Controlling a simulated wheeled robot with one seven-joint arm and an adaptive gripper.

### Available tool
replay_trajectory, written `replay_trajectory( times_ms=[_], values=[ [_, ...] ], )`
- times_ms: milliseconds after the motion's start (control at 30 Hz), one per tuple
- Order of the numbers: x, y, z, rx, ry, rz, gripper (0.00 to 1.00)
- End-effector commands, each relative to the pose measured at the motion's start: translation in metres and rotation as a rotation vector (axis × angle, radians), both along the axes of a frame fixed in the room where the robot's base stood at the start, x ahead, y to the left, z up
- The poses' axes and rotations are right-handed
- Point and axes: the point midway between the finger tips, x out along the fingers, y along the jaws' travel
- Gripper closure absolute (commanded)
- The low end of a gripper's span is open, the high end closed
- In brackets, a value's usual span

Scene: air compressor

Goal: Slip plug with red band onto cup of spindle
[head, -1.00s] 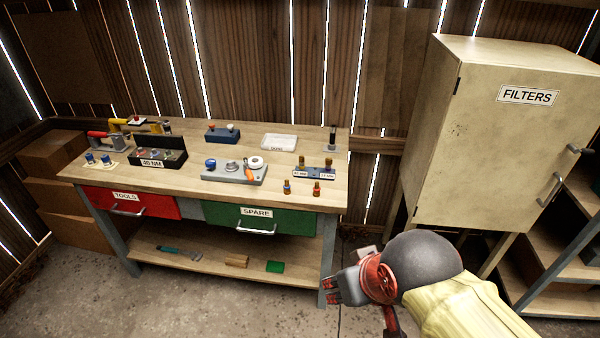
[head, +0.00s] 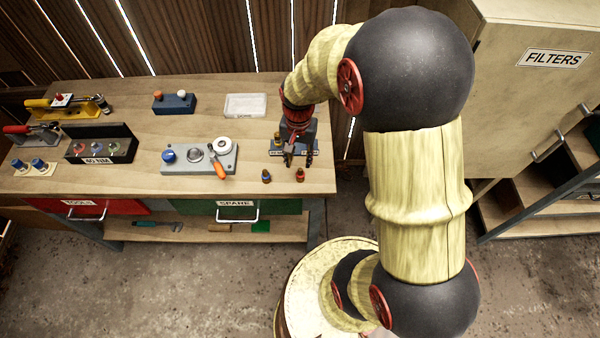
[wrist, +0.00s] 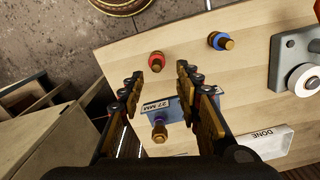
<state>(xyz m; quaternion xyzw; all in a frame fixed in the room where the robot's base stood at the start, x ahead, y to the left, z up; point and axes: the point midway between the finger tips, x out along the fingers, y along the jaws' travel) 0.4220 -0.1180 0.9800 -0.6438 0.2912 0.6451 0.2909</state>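The brass plug with a red band (head: 300,175) stands upright near the front right of the bench. In the wrist view the red-banded plug (wrist: 156,62) lies just beyond the left fingertip, apart from the fingers. My gripper (head: 298,161) is open and empty, pointing down over the bench's right end. In the wrist view its fingers (wrist: 170,70) are spread, with bare wood between the tips. A blue-banded plug (head: 266,176) stands to the left of the red-banded one. I cannot make out which part is the spindle's cup; my arm hides part of the bench's right end.
A blue block marked 27 MM (wrist: 180,112) holds a purple-ringed brass plug (wrist: 159,132) beneath the gripper. A grey plate (head: 180,168) with knobs and an orange-handled tool is left. A white tray (head: 262,105) is behind. The filters cabinet (head: 500,100) stands right.

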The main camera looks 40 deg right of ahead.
Motion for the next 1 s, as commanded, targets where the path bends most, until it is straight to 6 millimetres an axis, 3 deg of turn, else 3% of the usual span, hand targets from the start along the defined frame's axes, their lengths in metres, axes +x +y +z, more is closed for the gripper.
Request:
replay_trajectory(
  times_ms=[500, 767, 1000],
  values=[
    [-0.003, -0.003, -0.058, 0.000, 0.000, 0.002, 0.66],
    [-0.003, -0.003, -0.061, 0.000, -0.001, 0.003, 0.66],
    [-0.003, -0.003, -0.060, 0.000, -0.001, 0.003, 0.80]
  ],
)
